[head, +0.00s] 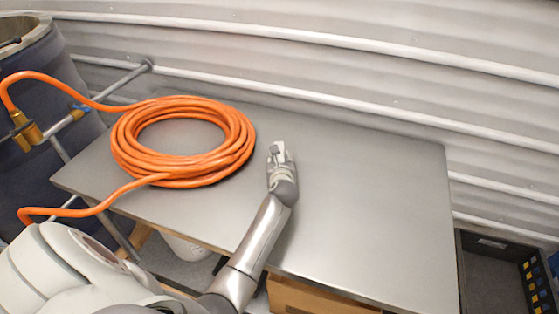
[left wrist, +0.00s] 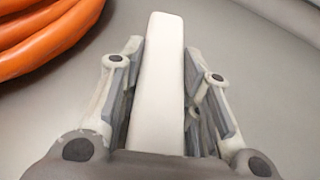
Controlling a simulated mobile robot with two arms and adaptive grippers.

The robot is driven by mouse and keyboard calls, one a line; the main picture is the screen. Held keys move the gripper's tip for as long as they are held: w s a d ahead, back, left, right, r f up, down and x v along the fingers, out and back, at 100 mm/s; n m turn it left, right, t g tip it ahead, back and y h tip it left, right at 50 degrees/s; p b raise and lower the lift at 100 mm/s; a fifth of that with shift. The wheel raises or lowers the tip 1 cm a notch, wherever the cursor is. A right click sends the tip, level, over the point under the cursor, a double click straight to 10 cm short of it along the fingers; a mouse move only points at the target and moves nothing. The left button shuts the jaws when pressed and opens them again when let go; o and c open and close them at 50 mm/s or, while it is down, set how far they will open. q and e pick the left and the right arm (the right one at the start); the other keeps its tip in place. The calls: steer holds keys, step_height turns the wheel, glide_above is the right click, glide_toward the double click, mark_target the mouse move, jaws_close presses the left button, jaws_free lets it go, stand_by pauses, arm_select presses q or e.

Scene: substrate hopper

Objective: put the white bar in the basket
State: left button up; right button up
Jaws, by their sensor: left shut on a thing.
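The white bar (left wrist: 163,90) lies lengthwise between the two fingers of my left gripper (left wrist: 165,85) in the left wrist view. The fingers are shut on its sides, and its far end sticks out past them. In the head view my left gripper (head: 279,153) is over the middle of the grey table, right of the orange hose coil. The bar shows there only as a small pale bit at the fingertips; I cannot tell whether it touches the table. A dark open-topped container (head: 500,244), which may be the basket, stands beyond the table's right edge. My right gripper is not in view.
The orange hose coil (head: 232,160) lies on the table's left part, and the hose runs to a dark barrel (head: 45,75). The right half of the table (head: 370,210) is bare. A corrugated wall (head: 330,65) stands behind. A cardboard box (head: 310,297) is below the front edge.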

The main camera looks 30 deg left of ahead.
arm_select(q)
steer(key=o, duration=0.7)
steer(key=shift+f, duration=0.1)
steer(key=shift+c, duration=0.2)
steer(key=o, duration=0.4)
steer(key=shift+o, duration=0.2)
